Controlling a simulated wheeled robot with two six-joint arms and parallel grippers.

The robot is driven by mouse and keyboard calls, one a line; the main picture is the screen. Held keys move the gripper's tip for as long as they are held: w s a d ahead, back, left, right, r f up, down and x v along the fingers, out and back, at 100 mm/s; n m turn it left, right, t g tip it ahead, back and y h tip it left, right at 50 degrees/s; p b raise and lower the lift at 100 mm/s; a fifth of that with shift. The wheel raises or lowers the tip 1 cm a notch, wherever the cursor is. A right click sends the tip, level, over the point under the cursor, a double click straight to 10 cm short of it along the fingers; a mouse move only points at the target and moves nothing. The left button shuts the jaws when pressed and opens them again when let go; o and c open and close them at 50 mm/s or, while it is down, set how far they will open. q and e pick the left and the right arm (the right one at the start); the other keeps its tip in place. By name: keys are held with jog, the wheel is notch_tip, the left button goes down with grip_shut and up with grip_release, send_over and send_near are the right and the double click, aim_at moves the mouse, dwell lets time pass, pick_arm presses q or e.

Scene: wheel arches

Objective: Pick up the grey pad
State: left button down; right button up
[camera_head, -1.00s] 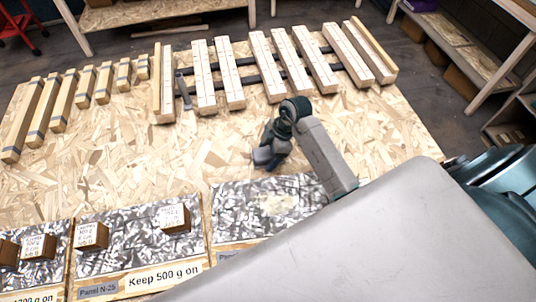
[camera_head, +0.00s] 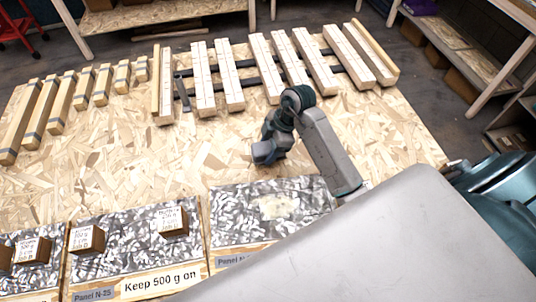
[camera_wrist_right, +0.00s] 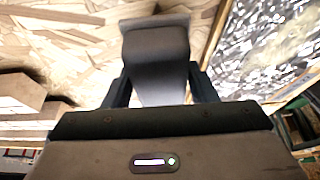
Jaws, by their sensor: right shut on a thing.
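My right gripper (camera_head: 270,140) reaches in from the right over the bare middle of the board table. It is shut on the grey pad (camera_head: 265,153), which shows small and dark at its tip. In the right wrist view the pad (camera_wrist_right: 156,62) sits between the two fingers of the gripper (camera_wrist_right: 160,85), with a wider flat end sticking out beyond them. Whether the pad is clear of the table is hard to tell. My left gripper is not in view.
Slotted pale wooden bars (camera_head: 285,65) stand along the back, with shorter blocks (camera_head: 60,95) at the left. Speckled panels (camera_head: 130,250) line the front; labelled brown cubes (camera_head: 172,222) stand on some. A pale patch (camera_head: 278,206) marks the panel nearest my arm. The table's middle is clear.

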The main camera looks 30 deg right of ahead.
jog(key=s+a+b, duration=0.1)
jog(key=s, duration=0.4)
jog(key=s+a+b, duration=0.1)
jog(key=s+a, duration=0.1)
jog(key=s, duration=0.3)
jog(key=s+a+r+b, duration=0.1)
jog(key=s, duration=0.4)
jog(key=shift+a, duration=0.15)
jog(key=shift+o, duration=1.2)
jog(key=shift+c, duration=0.7)
